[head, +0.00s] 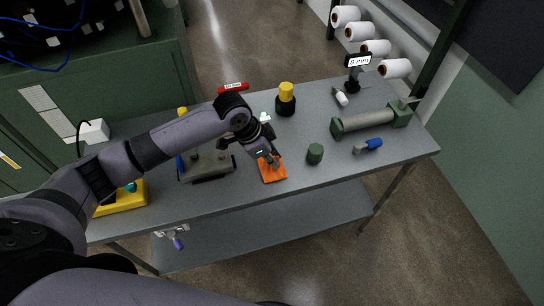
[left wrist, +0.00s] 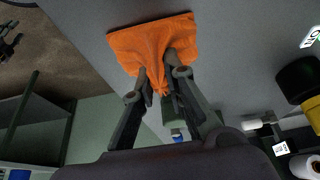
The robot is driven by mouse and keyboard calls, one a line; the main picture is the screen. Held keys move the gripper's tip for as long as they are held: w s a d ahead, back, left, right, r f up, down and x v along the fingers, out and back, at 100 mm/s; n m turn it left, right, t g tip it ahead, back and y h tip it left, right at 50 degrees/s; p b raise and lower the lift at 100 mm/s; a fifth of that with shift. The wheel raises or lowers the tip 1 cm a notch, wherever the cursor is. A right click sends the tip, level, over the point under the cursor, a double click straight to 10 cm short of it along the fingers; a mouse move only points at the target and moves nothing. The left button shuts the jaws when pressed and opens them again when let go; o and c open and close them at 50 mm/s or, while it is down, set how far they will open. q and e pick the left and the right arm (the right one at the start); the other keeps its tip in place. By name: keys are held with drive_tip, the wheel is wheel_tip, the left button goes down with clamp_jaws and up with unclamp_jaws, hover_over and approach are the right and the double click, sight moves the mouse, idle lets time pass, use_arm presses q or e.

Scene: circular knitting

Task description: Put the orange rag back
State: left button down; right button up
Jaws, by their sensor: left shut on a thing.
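The orange rag (head: 273,174) lies on the grey table (head: 222,193) near its front middle in the head view. In the left wrist view the rag (left wrist: 152,42) is spread on the table, with its near edge bunched up between the fingertips. My left gripper (head: 272,163) reaches down onto the rag from above and is shut on it; it also shows in the left wrist view (left wrist: 160,80). Part of the rag is hidden behind the gripper in the head view. My right gripper is not in view.
A dark green cylinder (head: 315,153) stands just right of the rag. A grey block fixture (head: 207,165) is to the left, and a yellow-topped black cylinder (head: 286,98) behind. A green roller device (head: 370,120) and blue-handled tool (head: 368,146) lie right.

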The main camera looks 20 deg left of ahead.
use_arm(q)
drive_tip(key=c, duration=1.6)
unclamp_jaws()
drive_tip(key=shift+f, duration=0.1)
drive_tip(key=b+v, duration=0.1)
drive_tip(key=v, duration=1.1)
drive_tip(key=shift+r, duration=0.25)
